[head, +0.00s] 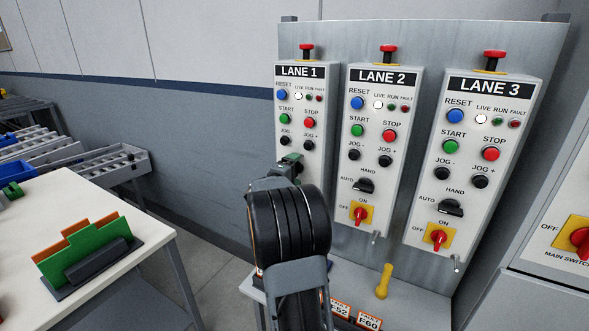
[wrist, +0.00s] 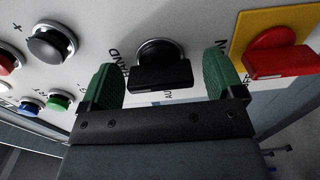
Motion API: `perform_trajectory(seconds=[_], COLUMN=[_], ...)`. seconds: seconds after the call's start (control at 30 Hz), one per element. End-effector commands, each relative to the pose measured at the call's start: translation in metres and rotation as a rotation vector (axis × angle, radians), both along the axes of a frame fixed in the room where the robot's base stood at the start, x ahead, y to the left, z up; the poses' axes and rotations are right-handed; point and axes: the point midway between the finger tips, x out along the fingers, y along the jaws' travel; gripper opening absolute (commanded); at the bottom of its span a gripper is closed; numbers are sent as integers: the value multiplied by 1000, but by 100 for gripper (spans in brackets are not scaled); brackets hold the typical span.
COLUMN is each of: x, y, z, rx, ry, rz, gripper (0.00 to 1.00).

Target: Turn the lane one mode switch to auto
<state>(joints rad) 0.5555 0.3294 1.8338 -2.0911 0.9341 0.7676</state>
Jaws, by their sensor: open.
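The lane one mode switch (wrist: 162,72) is a black knob with a raised bar, seen in the wrist view. Its bar lies along the line from the HAND label to the yellow plate. A partly covered AU... label shows beneath it. My gripper (wrist: 160,64) is open, with one green finger on each side of the knob and a visible gap on both sides. In the head view my gripper (head: 290,165) is in front of the lower part of the LANE 1 panel (head: 303,140), and my arm hides the switch there.
Beside the right finger in the wrist view is a red rotary switch (wrist: 278,55) on a yellow plate; beyond the left is a black button (wrist: 50,45). LANE 2 (head: 378,135) and LANE 3 (head: 470,160) panels stand to the right. A white table (head: 120,215) is at left.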

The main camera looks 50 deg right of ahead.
Motion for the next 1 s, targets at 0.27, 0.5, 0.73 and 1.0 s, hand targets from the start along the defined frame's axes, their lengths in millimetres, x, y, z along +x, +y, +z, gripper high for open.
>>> perform_trajectory(seconds=[0.27,0.5,0.73,1.0], x=[1,1,1,1], y=[-4,-4,-3,-3], z=[0,0,0,-1], rx=[0,0,0,-1], ry=[0,0,0,4], rz=[0,0,0,-1], gripper=[87,74,52,38])
